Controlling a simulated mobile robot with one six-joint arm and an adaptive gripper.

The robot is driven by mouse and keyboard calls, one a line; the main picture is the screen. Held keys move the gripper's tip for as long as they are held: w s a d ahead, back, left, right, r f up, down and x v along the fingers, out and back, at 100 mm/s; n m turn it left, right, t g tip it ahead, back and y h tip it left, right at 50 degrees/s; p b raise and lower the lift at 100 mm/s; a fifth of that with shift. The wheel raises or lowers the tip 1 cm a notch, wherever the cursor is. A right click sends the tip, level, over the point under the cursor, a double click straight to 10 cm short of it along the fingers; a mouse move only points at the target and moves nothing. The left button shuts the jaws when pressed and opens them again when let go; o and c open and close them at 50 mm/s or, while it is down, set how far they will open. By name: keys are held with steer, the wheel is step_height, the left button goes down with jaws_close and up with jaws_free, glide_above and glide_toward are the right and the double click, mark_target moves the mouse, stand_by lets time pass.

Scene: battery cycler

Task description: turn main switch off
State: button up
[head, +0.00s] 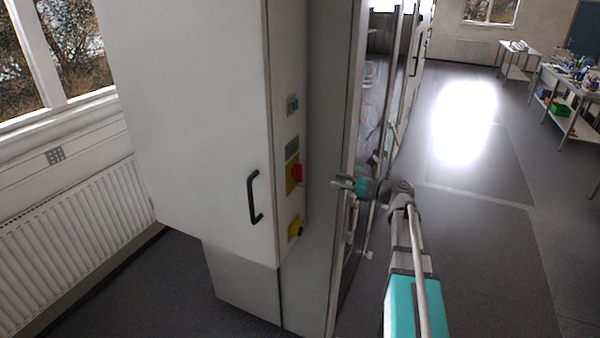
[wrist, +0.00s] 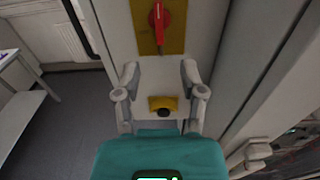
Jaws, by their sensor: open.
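The main switch, a red rotary handle (head: 297,173) on a yellow plate, is on the narrow side of the white cabinet in the head view. In the wrist view the red handle (wrist: 157,16) is at the top, upright on its yellow plate. My gripper (wrist: 160,72) is open, its two fingers spread and empty. In the wrist view the handle appears above and between the fingertips, not touching them. In the head view my gripper (head: 343,183) is to the right of the switch, apart from it.
A yellow part with a dark knob (head: 296,228) is below the switch; it shows between my fingers in the wrist view (wrist: 163,105). A black door handle (head: 254,197) stands out from the cabinet front. A radiator (head: 75,240) is at left. Open floor lies right.

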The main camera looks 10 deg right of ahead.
mark_target(302, 171)
steer(key=x, duration=1.2)
steer(key=shift+w+a, duration=0.2)
steer(key=shift+a, duration=0.15)
